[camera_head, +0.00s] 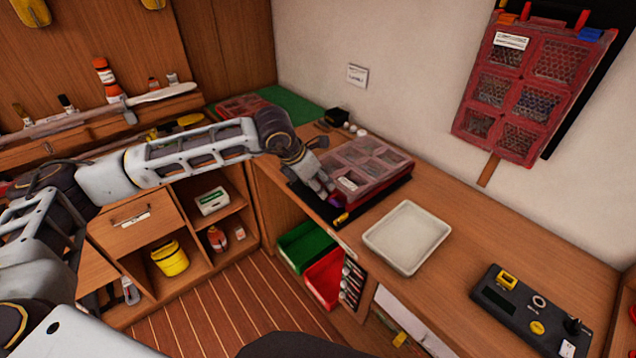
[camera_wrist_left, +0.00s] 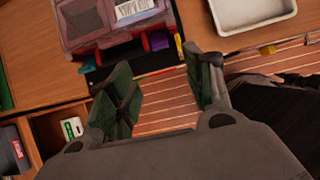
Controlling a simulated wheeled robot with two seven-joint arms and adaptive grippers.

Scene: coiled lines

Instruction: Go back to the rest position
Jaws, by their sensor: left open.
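My left arm (camera_head: 190,150) reaches in from the left across the corner of the counter in the head view. My left gripper (camera_head: 325,190) is at the front edge of the counter, beside the red compartment case (camera_head: 365,165). In the left wrist view my left gripper (camera_wrist_left: 165,85) has its two dark green fingers spread apart with nothing between them. Striped floor shows between and behind the fingers. The red case (camera_wrist_left: 90,25) with its clear lid lies beyond the fingertips. My right gripper is not visible in either view.
A white tray (camera_head: 407,237) stands on the counter (camera_head: 475,235) right of the case. A black control box (camera_head: 530,310) is farther right. Green (camera_head: 305,243) and red (camera_head: 325,280) bins sit below the counter edge. A yellow bucket (camera_head: 170,258) is in the left shelf.

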